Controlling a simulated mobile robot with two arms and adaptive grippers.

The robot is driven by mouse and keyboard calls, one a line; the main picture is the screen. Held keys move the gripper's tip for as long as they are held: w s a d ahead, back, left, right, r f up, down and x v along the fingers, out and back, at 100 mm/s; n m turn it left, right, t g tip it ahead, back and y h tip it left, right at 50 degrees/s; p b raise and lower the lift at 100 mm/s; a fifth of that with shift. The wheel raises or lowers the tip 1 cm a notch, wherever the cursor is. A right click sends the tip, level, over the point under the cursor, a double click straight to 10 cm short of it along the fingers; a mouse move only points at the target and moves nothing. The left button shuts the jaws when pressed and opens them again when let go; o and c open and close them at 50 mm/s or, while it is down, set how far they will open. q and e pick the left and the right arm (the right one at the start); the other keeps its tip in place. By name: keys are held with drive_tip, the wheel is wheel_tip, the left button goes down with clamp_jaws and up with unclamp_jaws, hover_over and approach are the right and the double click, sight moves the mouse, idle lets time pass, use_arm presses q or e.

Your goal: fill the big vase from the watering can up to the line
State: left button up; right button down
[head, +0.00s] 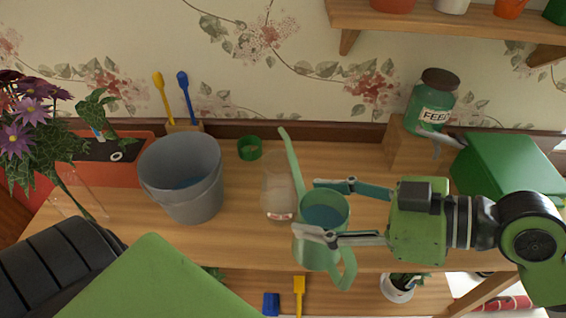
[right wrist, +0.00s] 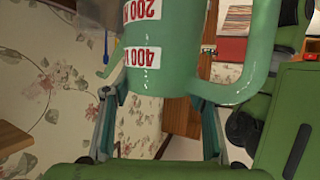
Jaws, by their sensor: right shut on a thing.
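The green watering can (head: 311,249) is upright in the head view, with bluish water inside and its long spout pointing up and to the left. In the right wrist view the can (right wrist: 170,95) shows red-and-white 200 and 400 labels and its curved handle. My right gripper (head: 327,211) is shut on the can's body, one finger on each side. A clear glass vase (head: 277,188) with a red-and-white mark low on it stands just left of the can; I cannot make out a fill line or water in it. My left gripper is not in view.
A grey bucket (head: 183,181) stands on the wooden bench, left of the glass vase. Purple flowers (head: 28,125) stand at the far left.

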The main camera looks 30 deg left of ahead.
sight(318, 219)
drive_tip(key=shift+f+b, duration=2.5)
drive_tip(key=shift+f, duration=0.6)
drive_tip(key=shift+w+r+p, duration=0.1)
drive_tip(key=shift+r+p, duration=0.4)
drive_tip(key=shift+p, duration=0.25)
drive_tip(key=shift+a+r+h+p, duration=0.1)
drive_tip(key=shift+r+h+p, duration=0.25)
drive_tip(key=shift+p, duration=0.55)
drive_tip(key=shift+f, duration=0.15)
drive_tip(key=r+p, duration=0.1)
drive_tip(key=p, duration=0.1)
drive_tip(key=shift+r+m+h+p, duration=0.25)
drive_tip(key=shift+r+m+p, duration=0.15)
drive_tip(key=shift+f, duration=0.15)
